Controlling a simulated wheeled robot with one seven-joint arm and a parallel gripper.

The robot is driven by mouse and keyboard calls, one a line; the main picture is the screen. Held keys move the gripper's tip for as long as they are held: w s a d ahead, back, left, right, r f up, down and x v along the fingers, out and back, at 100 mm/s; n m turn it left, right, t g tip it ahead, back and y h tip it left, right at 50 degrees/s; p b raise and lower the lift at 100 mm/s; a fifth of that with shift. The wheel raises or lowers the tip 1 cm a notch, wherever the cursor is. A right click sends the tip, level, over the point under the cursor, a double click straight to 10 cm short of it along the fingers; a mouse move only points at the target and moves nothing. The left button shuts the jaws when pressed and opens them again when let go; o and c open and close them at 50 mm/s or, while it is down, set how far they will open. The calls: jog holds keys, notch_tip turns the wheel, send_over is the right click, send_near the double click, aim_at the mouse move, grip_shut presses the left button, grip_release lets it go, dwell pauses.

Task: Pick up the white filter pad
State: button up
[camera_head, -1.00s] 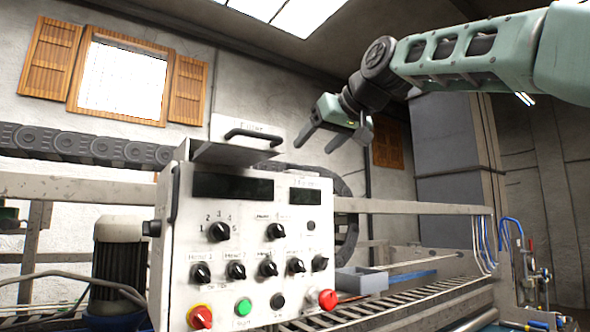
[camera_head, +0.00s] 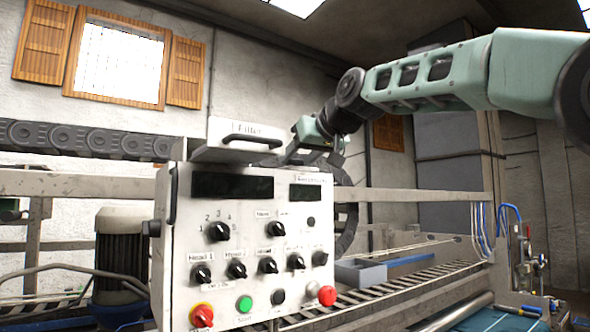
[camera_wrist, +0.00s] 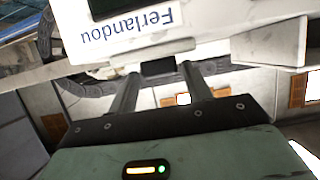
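A white block labelled "Filter" (camera_head: 222,153) sits on top of the control box, with a black curved handle on its front. I cannot make out a separate white filter pad; it may be part of this block or hidden. My gripper (camera_head: 291,155) is just right of the block, at the box's upper right edge, partly hidden there. In the wrist view my gripper (camera_wrist: 160,75) has its fingers spread below the white edge of the box. A small dark block (camera_wrist: 158,67) shows between the fingertips, with no clear grip on it.
The control box (camera_head: 245,225) has knobs, buttons and dark displays. A rail (camera_head: 410,195) runs behind it. A grey tray (camera_head: 361,272) stands by the roller conveyor (camera_head: 400,292) on the right. A motor (camera_head: 120,250) stands at left. An unidentified white panel (camera_wrist: 265,42) shows in the wrist view.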

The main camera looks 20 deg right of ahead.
jog(key=c, duration=0.6)
jog(key=shift+o, duration=0.2)
